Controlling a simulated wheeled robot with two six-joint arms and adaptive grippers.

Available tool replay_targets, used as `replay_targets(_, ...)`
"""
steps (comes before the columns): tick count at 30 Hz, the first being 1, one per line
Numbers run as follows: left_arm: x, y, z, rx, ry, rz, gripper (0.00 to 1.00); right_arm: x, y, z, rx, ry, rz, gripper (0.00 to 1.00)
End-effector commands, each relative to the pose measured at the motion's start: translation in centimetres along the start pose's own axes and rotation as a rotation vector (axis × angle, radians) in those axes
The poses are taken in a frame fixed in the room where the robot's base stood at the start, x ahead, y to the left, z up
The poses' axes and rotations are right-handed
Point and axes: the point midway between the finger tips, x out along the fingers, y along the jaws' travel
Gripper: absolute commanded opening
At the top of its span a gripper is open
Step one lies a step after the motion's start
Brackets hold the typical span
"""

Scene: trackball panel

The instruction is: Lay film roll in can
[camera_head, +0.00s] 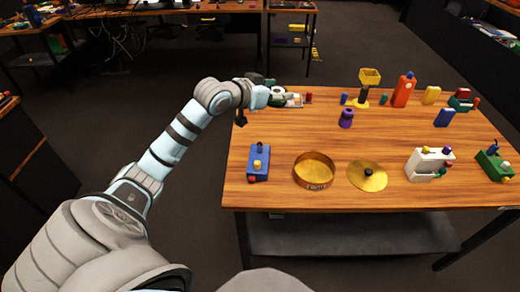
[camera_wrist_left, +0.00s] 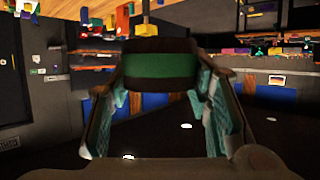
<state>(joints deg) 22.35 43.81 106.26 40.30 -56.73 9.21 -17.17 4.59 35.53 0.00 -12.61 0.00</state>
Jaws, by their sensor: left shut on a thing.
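My left gripper (camera_head: 242,112) is over the far left part of the wooden table, at its left edge. In the left wrist view its two teal-lined fingers (camera_wrist_left: 163,95) are closed on a dark roll with a green band (camera_wrist_left: 160,72), which looks like the film roll. In the head view the roll is too small and dark to make out clearly. The can (camera_head: 315,170) is a round, open, gold tin at the table's near left, with nothing visible inside. The gripper is behind and left of it, apart from it. My right gripper is not in view.
A gold lid with a dark knob (camera_head: 367,176) lies right of the can. A blue block with knobs (camera_head: 258,163) stands left of it. A white box (camera_head: 428,164) is further right. Bottles and small objects line the back. The table's middle (camera_head: 300,130) is clear.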

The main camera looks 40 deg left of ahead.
Motion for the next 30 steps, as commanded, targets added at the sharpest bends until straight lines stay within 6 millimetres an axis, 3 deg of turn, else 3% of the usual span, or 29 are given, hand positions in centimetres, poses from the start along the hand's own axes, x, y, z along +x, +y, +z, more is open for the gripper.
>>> replay_targets(3,0.6,-3.4,2.3,-0.051,-0.003,-0.132,0.17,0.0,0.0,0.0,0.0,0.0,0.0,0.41)
replay_targets(6,0.4,-5.1,3.0,-0.083,0.001,-0.21,0.17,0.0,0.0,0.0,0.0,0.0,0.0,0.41)
replay_targets(16,0.3,-5.2,3.2,-0.094,0.003,-0.237,0.17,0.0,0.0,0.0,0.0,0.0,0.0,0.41)
replay_targets(19,0.8,-5.2,4.3,-0.094,0.0,-0.236,0.17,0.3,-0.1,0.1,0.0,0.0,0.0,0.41)
replay_targets(30,5.7,-5.2,16.3,-0.095,0.0,-0.236,0.17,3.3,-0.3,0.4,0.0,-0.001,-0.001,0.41)
